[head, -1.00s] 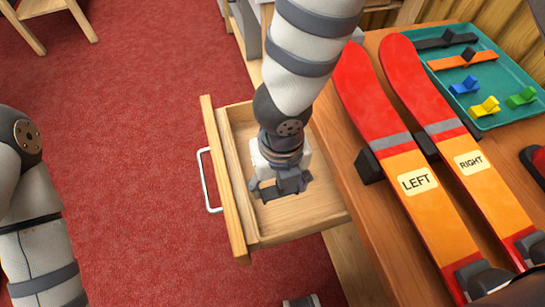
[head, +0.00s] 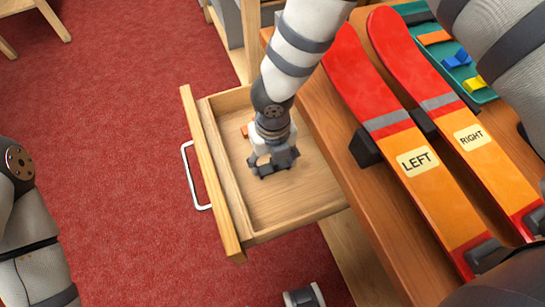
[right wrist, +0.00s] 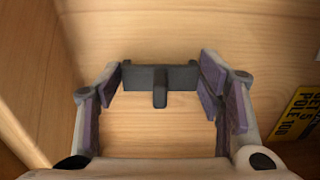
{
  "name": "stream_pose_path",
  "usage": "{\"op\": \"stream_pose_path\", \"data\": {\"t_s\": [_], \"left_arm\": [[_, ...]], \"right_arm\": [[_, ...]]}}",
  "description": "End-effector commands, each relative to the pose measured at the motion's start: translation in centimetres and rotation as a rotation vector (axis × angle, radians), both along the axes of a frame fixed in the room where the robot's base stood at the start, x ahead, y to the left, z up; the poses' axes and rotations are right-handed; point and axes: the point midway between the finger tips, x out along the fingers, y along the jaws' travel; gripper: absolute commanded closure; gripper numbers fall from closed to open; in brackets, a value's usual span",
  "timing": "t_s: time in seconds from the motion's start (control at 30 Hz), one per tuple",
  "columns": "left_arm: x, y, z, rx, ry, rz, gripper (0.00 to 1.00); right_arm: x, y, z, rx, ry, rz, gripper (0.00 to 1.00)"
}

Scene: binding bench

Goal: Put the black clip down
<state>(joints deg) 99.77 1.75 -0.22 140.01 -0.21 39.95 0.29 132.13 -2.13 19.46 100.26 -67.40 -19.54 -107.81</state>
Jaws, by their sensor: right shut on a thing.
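The black clip (right wrist: 178,77) is a dark bar with a short tab, seen in the right wrist view. My right gripper (right wrist: 161,82) is shut on it, with a finger at each end of the bar. In the head view my right gripper (head: 274,163) points down inside the open wooden drawer (head: 294,205); the clip is hard to tell from the dark fingers there. The drawer floor lies close beneath the clip; whether they touch I cannot tell. My left arm shows at the left edge, its gripper out of view.
Drawer walls stand around the gripper. A yellow label (right wrist: 295,113) with black print is at right in the wrist view. Two skis (head: 420,160) marked LEFT and RIGHT lie on the bench (head: 365,220). A green tray (head: 484,96) holds coloured parts. The drawer's front floor is bare.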

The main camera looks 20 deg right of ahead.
Motion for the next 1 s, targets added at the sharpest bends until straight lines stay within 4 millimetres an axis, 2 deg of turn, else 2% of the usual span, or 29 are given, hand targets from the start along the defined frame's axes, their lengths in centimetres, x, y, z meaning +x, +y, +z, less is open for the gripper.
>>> {"op": "stream_pose_path", "data": {"t_s": [0.03, 0.1, 0.37, 0.47, 0.57, 0.8, 0.9, 1.0], "left_arm": [[0.0, 0.0, -0.1, 0.0, 0.001, 0.0, 0.82], [0.0, 0.0, 0.0, 0.0, 0.001, 0.0, 0.82], [0.0, 0.0, 0.0, 0.0, 0.001, 0.0, 0.82], [0.2, 0.0, 0.2, 0.0, -0.006, 0.0, 0.82], [0.5, 0.0, 0.6, 0.0, -0.014, 0.0, 0.82], [1.4, 0.0, 1.8, 0.0, -0.045, 0.001, 0.82], [1.7, 0.0, 2.1, 0.0, -0.053, 0.003, 0.82], [1.8, 0.0, 2.2, 0.0, -0.056, 0.002, 0.82]], "right_arm": [[0.0, 0.0, -0.1, 0.0, 0.001, 0.0, 0.32], [0.0, 0.0, -0.1, 0.0, 0.001, 0.0, 0.19], [0.0, 0.0, -0.1, 0.0, 0.001, 0.0, 0.19], [0.0, 0.0, 0.7, 0.0, -0.002, -0.001, 0.19], [0.2, 0.0, 2.8, 0.001, -0.006, -0.001, 0.19], [0.2, 0.0, 9.5, 0.001, -0.007, -0.001, 0.19], [0.1, 0.0, 11.2, 0.0, -0.005, -0.001, 0.19], [0.0, 0.0, 12.1, 0.0, -0.001, -0.001, 0.19]]}}
